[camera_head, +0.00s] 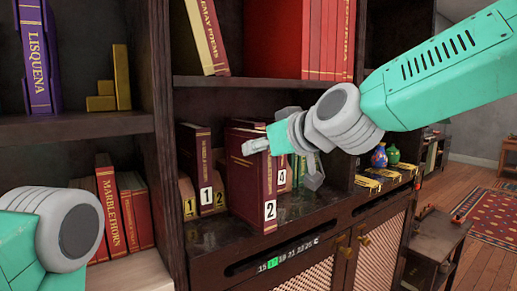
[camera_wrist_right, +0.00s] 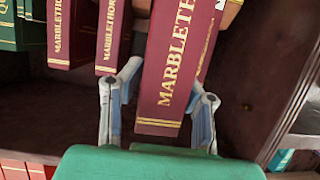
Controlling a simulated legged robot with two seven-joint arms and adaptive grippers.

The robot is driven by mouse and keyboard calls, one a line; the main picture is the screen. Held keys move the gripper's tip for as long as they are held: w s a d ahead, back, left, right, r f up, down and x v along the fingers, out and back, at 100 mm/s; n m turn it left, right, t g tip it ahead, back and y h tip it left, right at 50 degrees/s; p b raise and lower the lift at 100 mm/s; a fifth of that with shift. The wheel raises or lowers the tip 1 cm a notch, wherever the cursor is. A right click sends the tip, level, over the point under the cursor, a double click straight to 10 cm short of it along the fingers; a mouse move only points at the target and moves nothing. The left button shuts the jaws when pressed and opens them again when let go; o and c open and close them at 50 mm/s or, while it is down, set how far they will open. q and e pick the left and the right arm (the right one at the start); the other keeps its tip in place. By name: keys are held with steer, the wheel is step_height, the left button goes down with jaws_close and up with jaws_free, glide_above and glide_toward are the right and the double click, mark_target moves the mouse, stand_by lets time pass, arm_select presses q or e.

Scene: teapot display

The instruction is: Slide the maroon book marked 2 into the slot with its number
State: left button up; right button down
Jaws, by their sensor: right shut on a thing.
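The maroon book marked 2 (camera_head: 245,190) stands on the middle shelf with its numbered edge toward the front. It juts forward of the book marked 1 (camera_head: 205,165). My right gripper (camera_head: 280,158) is shut on its upper part. In the right wrist view this book (camera_wrist_right: 178,70), lettered Marblethorn, sits between the two fingers (camera_wrist_right: 165,95). A brass divider marked 1 (camera_head: 188,198) stands left of book 1. The book marked 4 (camera_head: 281,172) is partly behind the gripper. The slot for number 2 is mostly hidden. My left gripper is out of view; only its arm shows.
Gold blocks (camera_head: 372,182) and small vases (camera_head: 379,156) are to the right. A number strip (camera_head: 275,258) runs below the shelf. Bare shelf lies in front of book 1.

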steer(key=shift+s+d+r, duration=0.1)
steer(key=shift+s+r, duration=0.1)
steer(key=shift+w, duration=0.1)
steer(key=shift+b, duration=0.4)
steer(key=shift+t+b, duration=0.3)
steer(key=shift+b, duration=0.05)
stand_by(0.4)
steer(key=shift+f, duration=0.15)
stand_by(0.4)
steer(key=shift+w, duration=0.1)
stand_by(1.0)
steer(key=shift+w+a+p, duration=0.35)
steer(key=shift+w, duration=0.15)
